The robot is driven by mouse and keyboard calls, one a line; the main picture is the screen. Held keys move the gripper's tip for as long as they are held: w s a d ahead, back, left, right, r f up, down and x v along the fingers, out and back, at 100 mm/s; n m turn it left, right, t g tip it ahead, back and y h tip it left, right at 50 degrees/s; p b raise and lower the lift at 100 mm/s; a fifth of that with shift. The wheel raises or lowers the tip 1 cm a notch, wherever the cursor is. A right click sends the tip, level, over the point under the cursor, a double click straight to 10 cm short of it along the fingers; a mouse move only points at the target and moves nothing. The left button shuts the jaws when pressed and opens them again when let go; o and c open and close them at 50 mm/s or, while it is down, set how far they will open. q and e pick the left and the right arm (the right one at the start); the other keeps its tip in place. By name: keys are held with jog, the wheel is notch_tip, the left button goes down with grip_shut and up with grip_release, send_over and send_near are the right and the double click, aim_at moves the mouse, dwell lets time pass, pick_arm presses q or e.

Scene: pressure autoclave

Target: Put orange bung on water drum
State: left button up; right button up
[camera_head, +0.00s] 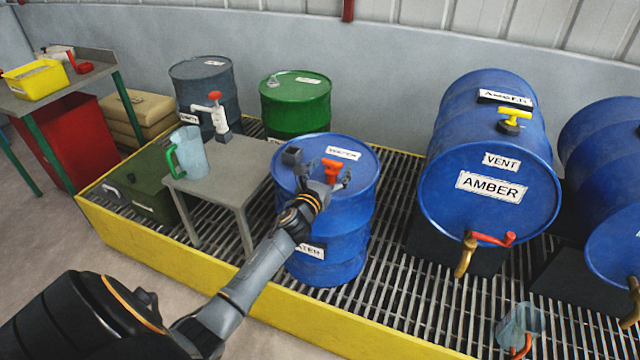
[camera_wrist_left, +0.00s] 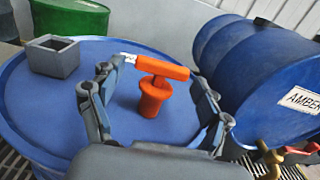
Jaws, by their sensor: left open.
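The water drum (camera_head: 330,235) is an upright blue drum standing on the grating, with labels on its top and side. The orange bung (camera_head: 331,169) has a T-shaped handle and stands upright at the drum's top. It also shows in the left wrist view (camera_wrist_left: 152,97), its lower end at the blue drum top; I cannot tell whether it sits in a hole. My left gripper (camera_head: 334,184) is over the drum top, its fingers apart on either side of the bung. In the left wrist view the fingers (camera_wrist_left: 160,85) show gaps to the bung. My right gripper is not in view.
A small grey square cup (camera_head: 291,156) sits on the drum top beside the bung. A grey table (camera_head: 240,160) with a green-handled jug (camera_head: 188,152) stands left. The amber drum (camera_head: 490,150) lies on its side at right. A yellow-edged grating surrounds the drums.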

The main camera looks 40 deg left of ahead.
pick_arm(q)
jog(key=v, duration=1.1)
jog(key=s+d+f+n+g+h, duration=0.1)
jog(key=s+d+f+n+g, duration=0.3)
jog(key=f, duration=0.9)
jog(key=s+f+n+g+h, duration=0.1)
jog(key=s+f+n+g, duration=0.1)
jog(key=s+f+n, duration=0.75)
jog(key=s+d+f+n+g+h, duration=0.1)
jog(key=s+d+f+n+g, duration=0.15)
jog(key=f, duration=1.25)
jog(key=s+d+f+n+g, duration=0.2)
jog(key=s+f+n, duration=0.3)
jog(key=s, duration=0.5)
jog(key=s+d+f+n+g+h, duration=0.1)
jog(key=s+d+f+n+g, duration=0.2)
jog(key=s, duration=0.7)
jog(key=s+d+f+n+g, duration=0.3)
jog(key=s+f+n, duration=0.3)
jog(key=s+f, duration=0.2)
jog(key=s+d, duration=0.1)
jog(key=s, duration=0.1)
jog(key=shift+s+d+f+n, duration=0.25)
jog(key=shift+s+n, duration=0.05)
jog(key=shift+n, duration=0.1)
